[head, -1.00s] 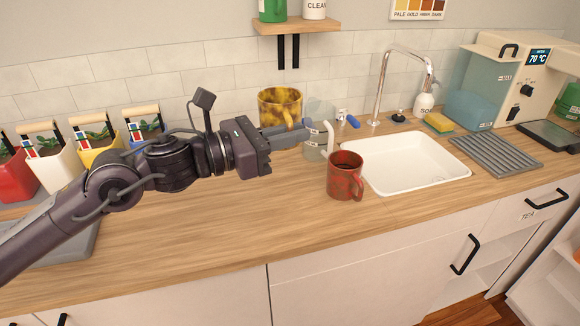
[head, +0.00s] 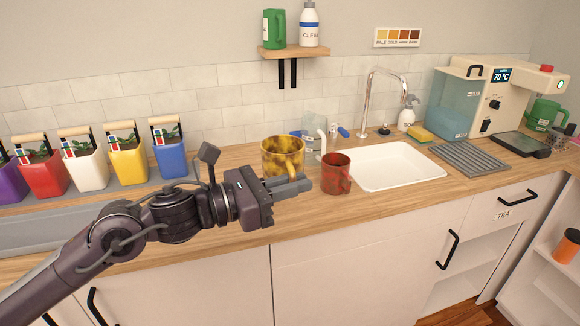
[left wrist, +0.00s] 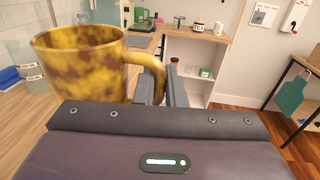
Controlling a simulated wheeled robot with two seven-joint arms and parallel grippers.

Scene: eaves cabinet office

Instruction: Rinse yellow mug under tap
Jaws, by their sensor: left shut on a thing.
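The yellow mug (head: 283,155) has brown mottling and is upright, left of the red mug in the head view. My left gripper (head: 292,186) is shut on its handle; the left wrist view shows the yellow mug (left wrist: 85,65) with its handle between the fingers (left wrist: 160,88). The tap (head: 372,100) is a tall curved chrome spout behind the white sink basin (head: 385,168), to the right of the mug. No water shows at the spout. My right gripper is not in view.
A mottled red mug (head: 335,174) stands on the counter between the yellow mug and the sink. A clear container (head: 314,132) is behind it. Potted plants (head: 126,156) line the left back. A ribbed drying mat (head: 468,158) lies right of the sink.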

